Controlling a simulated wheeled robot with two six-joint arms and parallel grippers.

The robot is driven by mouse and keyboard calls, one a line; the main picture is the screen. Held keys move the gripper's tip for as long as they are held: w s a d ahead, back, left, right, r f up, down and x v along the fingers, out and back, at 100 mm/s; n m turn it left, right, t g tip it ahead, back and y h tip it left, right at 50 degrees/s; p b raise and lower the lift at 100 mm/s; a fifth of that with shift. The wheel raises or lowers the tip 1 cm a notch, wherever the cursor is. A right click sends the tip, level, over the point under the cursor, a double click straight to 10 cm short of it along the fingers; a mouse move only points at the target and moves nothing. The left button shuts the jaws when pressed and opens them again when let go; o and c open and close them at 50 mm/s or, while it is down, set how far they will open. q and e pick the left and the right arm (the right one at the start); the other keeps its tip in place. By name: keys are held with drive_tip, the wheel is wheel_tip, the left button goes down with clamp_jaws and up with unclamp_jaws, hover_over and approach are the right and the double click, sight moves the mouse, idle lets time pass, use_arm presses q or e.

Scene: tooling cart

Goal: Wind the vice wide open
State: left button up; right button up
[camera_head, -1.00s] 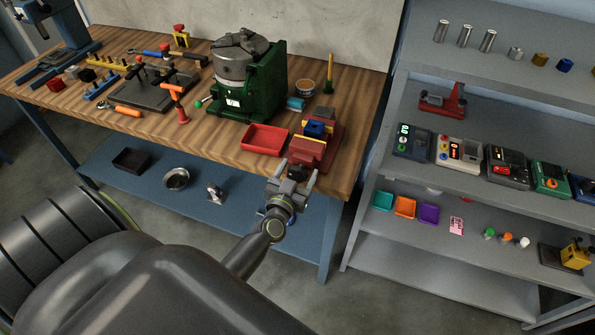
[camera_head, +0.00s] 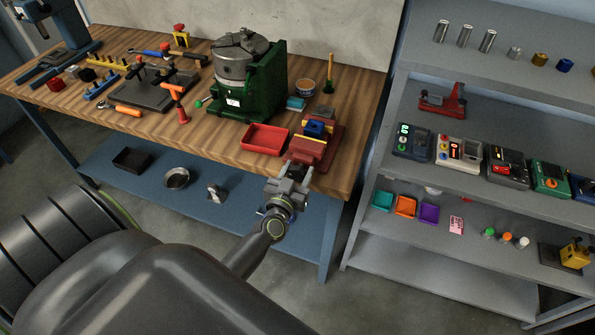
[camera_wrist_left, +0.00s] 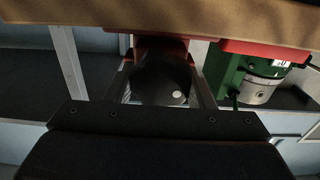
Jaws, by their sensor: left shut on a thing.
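The red vice (camera_head: 308,151) stands at the front right edge of the wooden bench, with a blue block (camera_head: 315,128) and a yellow strip at its jaws. The gap between the jaws is hard to judge. My left gripper (camera_head: 289,174) is at the vice's near end, just off the bench edge, shut on the dark handle. In the left wrist view the round dark handle (camera_wrist_left: 162,80) with a pale spot sits between the fingers, in front of the red vice body (camera_wrist_left: 160,44). The fingers hide part of the handle. My right gripper is not in view.
A red tray (camera_head: 265,139) lies left of the vice. A green machine with a grey chuck (camera_head: 240,60) stands behind the tray. The bench edge (camera_head: 210,150) runs close to my gripper. A grey shelf unit (camera_head: 385,250) stands to the right.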

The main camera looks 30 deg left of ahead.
use_arm(q)
drive_tip(key=n, duration=0.3)
drive_tip(key=shift+a, duration=0.1)
drive_tip(key=n, duration=0.7)
drive_tip(key=shift+s+a+n, duration=0.1)
drive_tip(key=shift+n, duration=0.3)
drive_tip(key=n, duration=0.3)
drive_tip(key=shift+n+b, duration=0.3)
drive_tip(key=shift+b, duration=0.05)
drive_tip(key=n, duration=0.3)
drive_tip(key=shift+f+n+b, duration=0.1)
drive_tip(key=shift+n+b, duration=0.2)
drive_tip(key=shift+b, duration=0.05)
drive_tip(key=n, duration=0.3)
drive_tip(key=shift+n+b, duration=0.3)
drive_tip(key=shift+b, duration=0.1)
drive_tip(key=n+b, duration=0.1)
drive_tip(key=n, duration=0.3)
drive_tip(key=shift+n, duration=1.5)
